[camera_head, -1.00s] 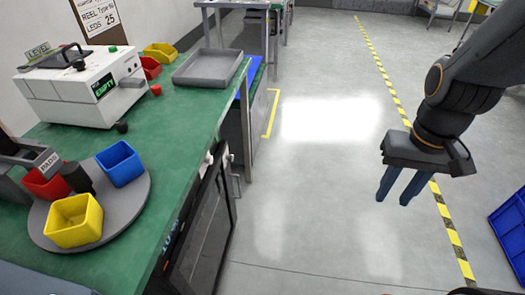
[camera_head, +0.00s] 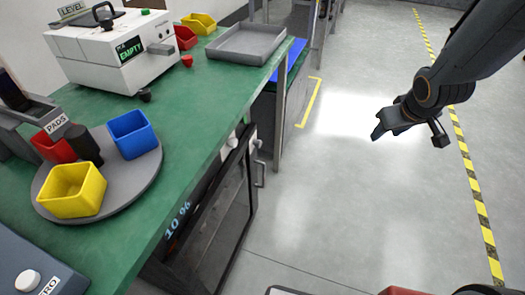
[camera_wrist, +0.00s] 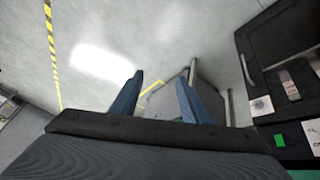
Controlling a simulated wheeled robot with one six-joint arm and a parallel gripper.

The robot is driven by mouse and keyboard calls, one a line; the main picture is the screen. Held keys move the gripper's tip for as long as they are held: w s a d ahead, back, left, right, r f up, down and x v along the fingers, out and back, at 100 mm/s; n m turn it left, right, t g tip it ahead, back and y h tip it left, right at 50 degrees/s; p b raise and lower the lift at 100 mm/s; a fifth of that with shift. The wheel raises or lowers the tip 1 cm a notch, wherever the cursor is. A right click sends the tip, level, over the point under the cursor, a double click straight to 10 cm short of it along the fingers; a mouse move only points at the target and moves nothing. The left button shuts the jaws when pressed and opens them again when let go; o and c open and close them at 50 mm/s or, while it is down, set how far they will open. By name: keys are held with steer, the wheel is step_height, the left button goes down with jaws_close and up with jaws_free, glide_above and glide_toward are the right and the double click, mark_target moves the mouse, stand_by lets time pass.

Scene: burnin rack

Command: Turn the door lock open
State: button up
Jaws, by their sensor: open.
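A dark cabinet door (camera_head: 222,215) stands under the green bench in the head view, with a metal pull handle (camera_head: 260,174) on its edge. A small light knob-like fitting (camera_head: 257,143) sits above the handle; I cannot tell for sure that it is the lock. The door shows at the right of the wrist view (camera_wrist: 285,38), with a metal fitting beside paper labels (camera_wrist: 290,85). My gripper (camera_head: 377,131) is in free air over the aisle, right of the door and apart from it, pointing left. In the wrist view its blue fingers (camera_wrist: 160,77) are apart and empty.
The green bench (camera_head: 205,150) holds a white machine marked EMPTY (camera_head: 110,55), a grey tray (camera_head: 245,42) and a round turntable (camera_head: 125,185) with coloured bins. The aisle floor (camera_head: 330,210) is clear, with a yellow-black floor line (camera_head: 470,180).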

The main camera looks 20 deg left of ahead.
steer(key=w+a+f+n+t+y+b, duration=0.2)
steer(key=w+a+f+n+y+b, duration=0.15)
steer(key=w+a+f, duration=0.4)
steer(key=n+g+y+b, duration=0.7)
steer(key=n+y+b, duration=0.3)
steer(key=y, duration=0.4)
glide_toward(257, 143)
steer(key=f+p, duration=0.1)
steer(key=w+a, duration=0.1)
steer(key=a, duration=0.6)
steer(key=shift+a+n, duration=0.35)
steer(key=shift+a, duration=0.05)
steer(key=shift+w+f, duration=0.1)
steer(key=c, duration=1.1)
